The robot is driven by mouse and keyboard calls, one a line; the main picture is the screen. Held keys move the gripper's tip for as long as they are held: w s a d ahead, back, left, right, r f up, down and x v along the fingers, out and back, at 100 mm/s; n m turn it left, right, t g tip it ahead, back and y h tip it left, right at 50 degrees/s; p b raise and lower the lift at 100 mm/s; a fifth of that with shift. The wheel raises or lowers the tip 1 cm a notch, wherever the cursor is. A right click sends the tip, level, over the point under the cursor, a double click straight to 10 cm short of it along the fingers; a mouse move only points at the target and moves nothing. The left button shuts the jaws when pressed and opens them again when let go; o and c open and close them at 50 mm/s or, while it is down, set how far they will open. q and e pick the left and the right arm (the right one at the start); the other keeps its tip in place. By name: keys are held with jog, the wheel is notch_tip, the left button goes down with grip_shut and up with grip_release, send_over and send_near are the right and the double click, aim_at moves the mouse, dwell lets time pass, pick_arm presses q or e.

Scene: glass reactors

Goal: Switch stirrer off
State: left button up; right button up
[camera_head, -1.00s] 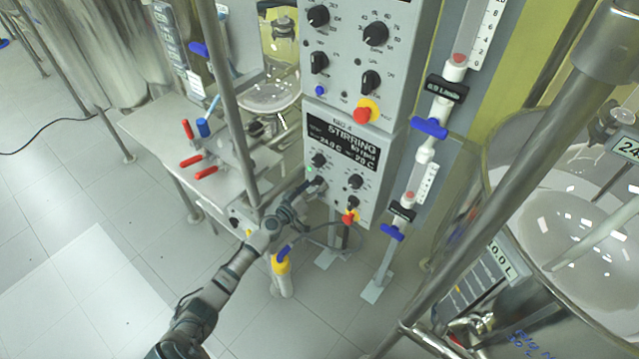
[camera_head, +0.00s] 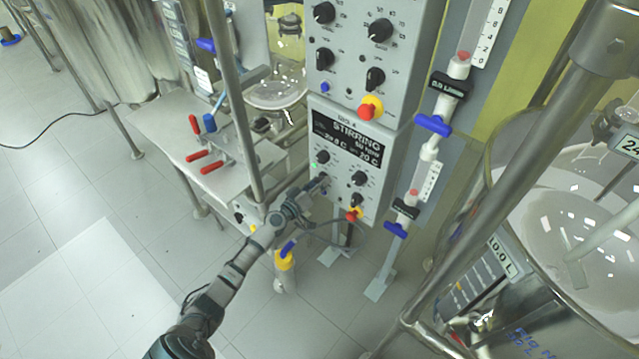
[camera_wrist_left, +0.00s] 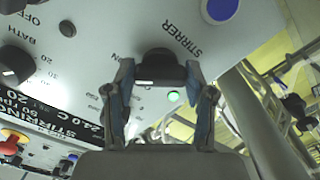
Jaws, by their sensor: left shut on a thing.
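The stirring control box (camera_head: 345,152) stands in the middle of the head view, with a black "STIRRING" display. In the left wrist view the black stirrer knob (camera_wrist_left: 160,66) sits beside the "STIRRER" label, with a white mark on its face. My left gripper (camera_head: 318,186) is at the lower left of the box; in the left wrist view its two fingers (camera_wrist_left: 158,78) are on either side of the knob, shut on it. A green light (camera_wrist_left: 173,96) is lit next to the knob. The gripper hides part of the knob in the head view. My right gripper is not in view.
An upper control box (camera_head: 362,55) with several knobs sits above. A steel post (camera_head: 232,100) rises close to my left arm. Tubes with blue valve handles (camera_head: 433,125) stand to the right, beside a large glass vessel (camera_head: 575,215).

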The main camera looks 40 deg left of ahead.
pick_arm(q)
jog(key=n, duration=0.2)
jog(key=shift+a+n, duration=0.15)
jog(key=shift+n, duration=0.25)
jog(key=n, duration=0.3)
jog(key=shift+n, duration=2.2)
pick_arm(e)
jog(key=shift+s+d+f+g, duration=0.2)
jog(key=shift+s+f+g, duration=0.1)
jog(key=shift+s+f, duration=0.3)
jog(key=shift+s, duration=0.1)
pick_arm(q)
jog(key=shift+f+n, duration=0.1)
jog(key=shift+n, duration=0.2)
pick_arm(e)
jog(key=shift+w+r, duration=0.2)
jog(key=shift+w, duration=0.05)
pick_arm(q)
jog(key=o, duration=1)
jog(key=shift+c, duration=0.2)
jog(key=shift+o, duration=1)
jog(key=shift+a, duration=0.1)
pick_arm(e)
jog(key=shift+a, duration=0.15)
